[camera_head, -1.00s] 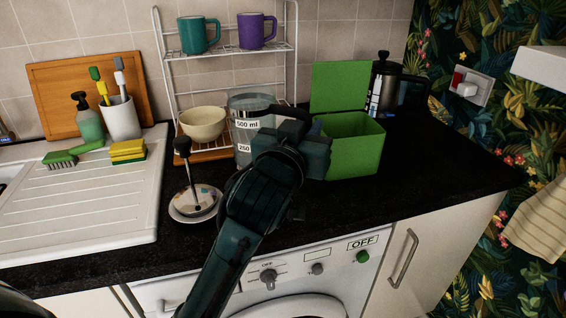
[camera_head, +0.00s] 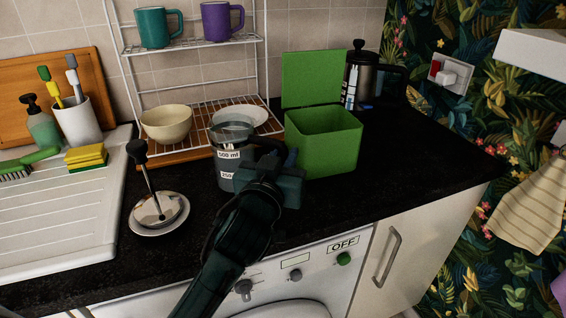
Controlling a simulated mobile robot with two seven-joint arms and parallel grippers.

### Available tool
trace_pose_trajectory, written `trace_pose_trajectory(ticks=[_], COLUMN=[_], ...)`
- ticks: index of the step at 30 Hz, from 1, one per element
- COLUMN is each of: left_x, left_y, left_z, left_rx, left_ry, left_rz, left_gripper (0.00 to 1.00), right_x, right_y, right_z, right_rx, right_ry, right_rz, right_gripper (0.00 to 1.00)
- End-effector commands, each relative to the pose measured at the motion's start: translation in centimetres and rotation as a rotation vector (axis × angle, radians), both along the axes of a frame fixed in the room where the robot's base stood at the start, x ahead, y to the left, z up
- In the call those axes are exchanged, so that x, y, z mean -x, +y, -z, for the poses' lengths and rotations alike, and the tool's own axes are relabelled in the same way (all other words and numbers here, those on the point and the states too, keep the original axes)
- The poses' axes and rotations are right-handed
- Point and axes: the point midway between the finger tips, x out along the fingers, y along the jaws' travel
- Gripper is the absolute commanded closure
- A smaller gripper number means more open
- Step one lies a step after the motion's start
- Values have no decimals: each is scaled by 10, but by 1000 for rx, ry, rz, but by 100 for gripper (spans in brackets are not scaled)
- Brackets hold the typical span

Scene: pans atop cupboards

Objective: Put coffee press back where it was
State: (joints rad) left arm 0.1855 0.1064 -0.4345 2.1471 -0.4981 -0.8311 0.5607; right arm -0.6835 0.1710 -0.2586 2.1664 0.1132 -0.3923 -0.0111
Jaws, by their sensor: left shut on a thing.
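My left gripper (camera_head: 270,172) is shut at the right side of a clear jug (camera_head: 229,168) with "500 ml" and "250" labels, over the counter in front of the dish rack. The gripper hides the jug's right side, and I cannot tell whether its base touches the counter. A black and steel coffee press (camera_head: 360,78) stands upright at the back right, behind the green bin. A black-knobbed plunger (camera_head: 146,175) stands tilted on a saucer (camera_head: 176,222) left of the jug. My right gripper is not in view.
An open green bin (camera_head: 322,148) stands right of the jug. The wire rack (camera_head: 190,47) behind holds a bowl (camera_head: 166,125), a plate (camera_head: 243,114) and two mugs. The sink drainer (camera_head: 60,215) is at left. The right side of the black counter (camera_head: 430,150) is clear.

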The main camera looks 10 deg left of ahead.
Motion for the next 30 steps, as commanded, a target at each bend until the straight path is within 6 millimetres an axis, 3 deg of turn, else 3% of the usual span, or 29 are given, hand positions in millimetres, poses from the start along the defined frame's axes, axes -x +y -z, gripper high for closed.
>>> trace_pose_trajectory(ticks=[12, 13, 21, 30], left_x=[0, 0, 0, 0], left_y=[0, 0, 0, 0], left_z=[10, 11, 10, 4], left_rx=[0, 1, 0, 0], left_ry=[-4, -1, -1, -1], left_rz=[1, 1, 1, 1], left_gripper=[100, 82, 61, 61], right_x=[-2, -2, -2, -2], right_y=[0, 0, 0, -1], right_z=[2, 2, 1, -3], right_rx=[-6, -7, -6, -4], right_ry=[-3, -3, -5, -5], right_rz=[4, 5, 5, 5], right_gripper=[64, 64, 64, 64])
